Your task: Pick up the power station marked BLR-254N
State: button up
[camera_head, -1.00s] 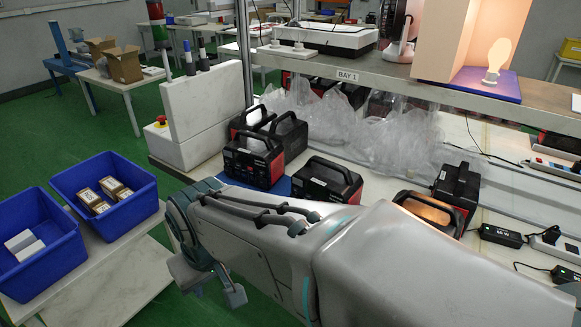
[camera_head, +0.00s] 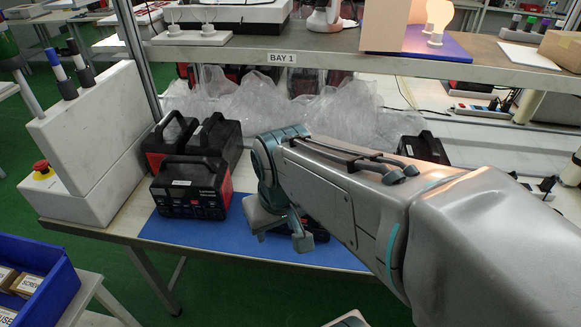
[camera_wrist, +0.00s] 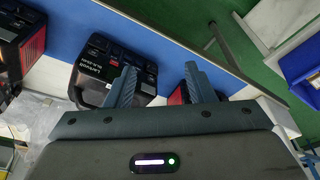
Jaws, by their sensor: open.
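Several black-and-red power stations with top handles stand on the bench. The front-left one (camera_head: 190,190) sits on a blue mat, with two more (camera_head: 165,142) (camera_head: 222,138) close behind it. Another (camera_head: 318,232) is mostly hidden behind my gripper. A further one (camera_head: 425,148) stands to the right, partly behind my arm. No marking reads as BLR-254N; the labels are too small. My gripper (camera_head: 280,230) is open and empty above the mat. In the wrist view my gripper (camera_wrist: 160,75) has one finger overlapping a power station (camera_wrist: 93,62); another (camera_wrist: 178,97) shows partly between the fingers.
The blue mat (camera_head: 170,232) runs along the bench's front edge. Crumpled clear plastic (camera_head: 270,110) lies behind, under a shelf (camera_head: 345,62) labelled BAY 1. A white block with a red button (camera_head: 95,140) stands at left. A blue crate (camera_head: 60,290) is at lower left.

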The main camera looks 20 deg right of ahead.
jog(key=w+d+r+n+g+p, duration=0.1)
jog(key=w+d+r+n, duration=0.2)
jog(key=w+d+n, duration=0.45)
jog(key=w+d+r+n+g+p, duration=0.1)
jog(key=w+d+r+n+g, duration=0.3)
jog(key=w, duration=0.6)
jog(key=f, duration=0.3)
jog(key=d+f+m+t, duration=0.1)
jog(key=f, duration=0.2)
jog(key=f+t, duration=0.1)
jog(key=f, duration=0.2)
jog(key=shift+w+d+f, duration=0.2)
jog(key=shift+d, duration=0.05)
jog(key=f, duration=0.2)
jog(key=d+f, duration=0.1)
jog(key=f, duration=0.1)
jog(key=shift+w+f, duration=0.1)
jog(key=shift+f, duration=0.1)
jog(key=shift+a+f, duration=0.1)
jog(key=shift+f, duration=0.25)
jog(key=shift+f, duration=0.25)
grip_shut()
